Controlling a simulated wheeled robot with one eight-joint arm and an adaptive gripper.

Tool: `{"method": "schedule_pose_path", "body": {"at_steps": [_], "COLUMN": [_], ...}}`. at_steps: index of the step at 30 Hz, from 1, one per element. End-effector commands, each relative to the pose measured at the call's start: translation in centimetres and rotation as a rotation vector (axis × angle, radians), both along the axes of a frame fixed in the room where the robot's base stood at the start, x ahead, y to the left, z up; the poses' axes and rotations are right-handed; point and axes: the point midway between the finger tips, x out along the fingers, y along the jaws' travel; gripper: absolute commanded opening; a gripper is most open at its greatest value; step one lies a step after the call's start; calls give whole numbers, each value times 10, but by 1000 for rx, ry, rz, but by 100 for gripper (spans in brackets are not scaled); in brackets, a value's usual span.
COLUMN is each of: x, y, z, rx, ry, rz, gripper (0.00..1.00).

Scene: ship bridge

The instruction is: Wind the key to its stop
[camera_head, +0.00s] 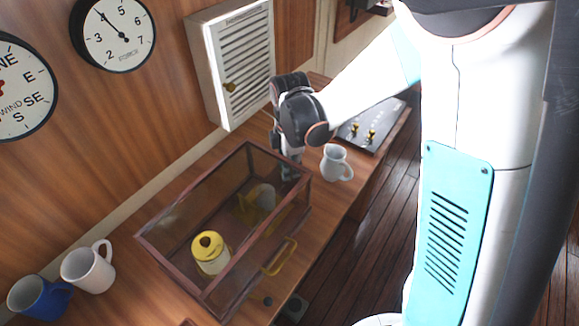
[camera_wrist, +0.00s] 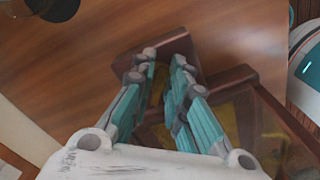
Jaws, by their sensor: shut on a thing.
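A glass-sided case with a dark wooden frame (camera_head: 192,198) stands on the wooden counter. Inside are a white drum with a yellow top (camera_head: 208,246) and a yellow and grey mechanism (camera_head: 258,200). My gripper (camera_head: 290,172) points down at the case's far right end. In the wrist view, my gripper (camera_wrist: 160,88) has its fingers close together around a small yellow piece (camera_wrist: 157,84), seemingly the key, beside the brown frame (camera_wrist: 180,46). The fingers hide most of the key, so its turn angle cannot be told.
A white mug (camera_head: 336,163) stands close right of my gripper, before a dark panel with brass knobs (camera_head: 370,128). A louvred white box (camera_head: 238,65) hangs on the wall behind. A white mug (camera_head: 88,268) and a blue mug (camera_head: 38,298) stand left of the case.

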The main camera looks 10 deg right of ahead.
Motion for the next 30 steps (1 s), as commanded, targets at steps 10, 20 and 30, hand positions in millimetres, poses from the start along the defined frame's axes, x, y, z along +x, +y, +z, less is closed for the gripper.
{"method": "schedule_pose_path", "body": {"at_steps": [10, 20, 30], "x": [-2, -4, -6], "y": [0, 1, 2], "z": [0, 0, 0], "rx": [0, 0, 0], "ry": [-1, -1, -1], "rz": [-276, -589, -857], "gripper": [0, 0, 0]}}
